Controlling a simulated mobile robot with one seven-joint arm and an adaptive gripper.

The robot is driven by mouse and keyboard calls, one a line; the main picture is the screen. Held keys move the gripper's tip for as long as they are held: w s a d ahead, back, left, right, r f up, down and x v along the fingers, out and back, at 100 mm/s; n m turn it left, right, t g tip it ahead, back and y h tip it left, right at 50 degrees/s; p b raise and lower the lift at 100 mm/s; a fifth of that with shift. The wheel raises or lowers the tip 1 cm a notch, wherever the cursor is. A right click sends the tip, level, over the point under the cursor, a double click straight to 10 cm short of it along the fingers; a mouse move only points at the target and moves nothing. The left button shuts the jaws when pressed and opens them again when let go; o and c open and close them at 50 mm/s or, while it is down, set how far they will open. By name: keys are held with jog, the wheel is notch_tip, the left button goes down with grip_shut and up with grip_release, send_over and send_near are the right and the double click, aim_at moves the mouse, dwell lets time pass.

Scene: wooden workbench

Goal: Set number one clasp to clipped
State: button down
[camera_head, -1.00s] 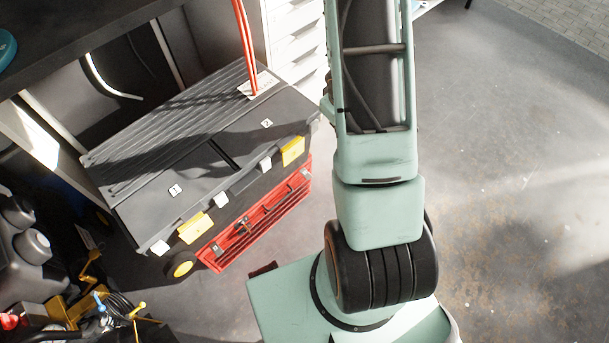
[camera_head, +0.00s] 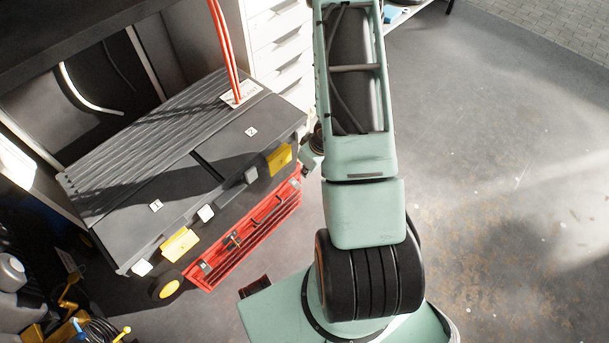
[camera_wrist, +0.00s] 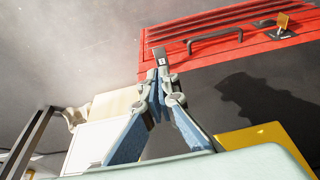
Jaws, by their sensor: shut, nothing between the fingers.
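The dark grey toolbox (camera_head: 185,165) has lid sections labelled 1 (camera_head: 155,205) and 2 (camera_head: 251,131). The yellow clasp near label 1 (camera_head: 180,245) is on the front edge at the left. Another yellow clasp (camera_head: 279,159) is at the right, near label 2. In the wrist view, my gripper (camera_wrist: 160,85) is shut and empty, in front of the dark toolbox face and the red lower part (camera_wrist: 225,42). A yellow panel (camera_wrist: 265,148) shows at the lower right there; I cannot tell which clasp it is.
White drawers (camera_head: 277,40) stand behind. Clutter (camera_head: 75,315) lies at the lower left. Open floor (camera_head: 500,200) is at the right.

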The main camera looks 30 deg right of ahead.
aim_at(298, 187)
jog(key=b+x, duration=0.4)
jog(key=x, duration=0.8)
jog(key=shift+w+f+b, duration=0.1)
jog(key=shift+b, duration=0.3)
